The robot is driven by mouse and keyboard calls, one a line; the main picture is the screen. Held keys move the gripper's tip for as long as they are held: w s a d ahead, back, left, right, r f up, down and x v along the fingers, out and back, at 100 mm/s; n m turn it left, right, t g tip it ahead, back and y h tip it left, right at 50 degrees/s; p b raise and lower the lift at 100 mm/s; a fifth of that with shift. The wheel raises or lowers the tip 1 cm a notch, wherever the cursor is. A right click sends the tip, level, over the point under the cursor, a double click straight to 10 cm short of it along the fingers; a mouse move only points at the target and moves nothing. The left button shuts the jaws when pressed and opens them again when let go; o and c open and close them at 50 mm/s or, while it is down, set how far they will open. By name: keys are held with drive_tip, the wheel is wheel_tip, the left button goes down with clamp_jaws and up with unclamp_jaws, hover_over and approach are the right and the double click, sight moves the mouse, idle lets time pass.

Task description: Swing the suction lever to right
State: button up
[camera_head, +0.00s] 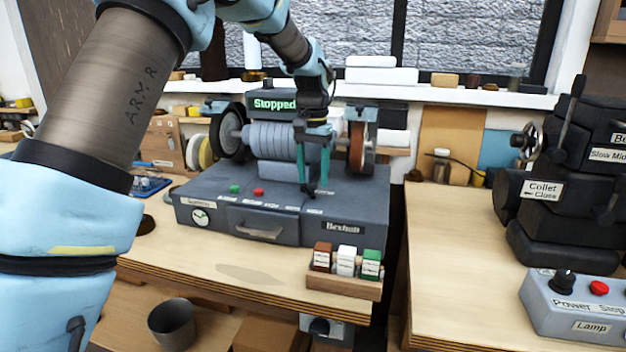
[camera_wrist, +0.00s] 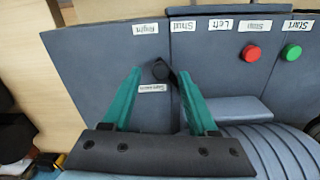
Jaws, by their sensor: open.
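The suction lever (camera_wrist: 161,71) is a small black knob with a short dark arm on the grey top of the bench grinder's base (camera_head: 290,225). In the wrist view, the upside-down labels "Right", "Shut" and "Left" line the panel edge near it. My gripper (camera_wrist: 159,73) is open, its two green fingers on either side of the knob. I cannot tell whether a finger touches it. In the head view, my gripper (camera_head: 317,187) points down at the base top, in front of the grinder's motor (camera_head: 272,140). The fingers largely hide the lever there.
Red (camera_wrist: 251,54) and green (camera_wrist: 292,52) buttons sit on the same panel. Grinder wheels (camera_head: 357,146) flank the motor, and its sign (camera_head: 275,104) reads "Stopped". A rack of small blocks (camera_head: 345,286) stands at the bench's front edge. A dark machine (camera_head: 570,190) stands at right.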

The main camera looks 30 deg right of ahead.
sight(313, 184)
wheel_tip(313, 184, up, 9)
drive_tip(key=b, duration=0.1)
drive_tip(key=shift+r+b, duration=0.2)
drive_tip(key=shift+b, duration=0.1)
drive_tip(key=w+a+f+n, duration=0.1)
drive_tip(key=a+f+n, duration=0.3)
drive_tip(key=a, duration=0.9)
drive_tip(key=w+a+f+n, duration=0.1)
drive_tip(key=a+f, duration=0.4)
drive_tip(key=a, duration=0.7)
drive_tip(key=s+a+f+n, duration=0.2)
drive_tip(key=s+a+f, duration=0.1)
drive_tip(key=s+a, duration=0.3)
drive_tip(key=s+a+f+n+t, duration=0.1)
drive_tip(key=s+a+f, duration=0.3)
drive_tip(key=a, duration=0.5)
drive_tip(key=shift+s+a+n+t, duration=0.35)
drive_tip(key=shift+s+n, duration=0.25)
drive_tip(key=shift+s, duration=0.35)
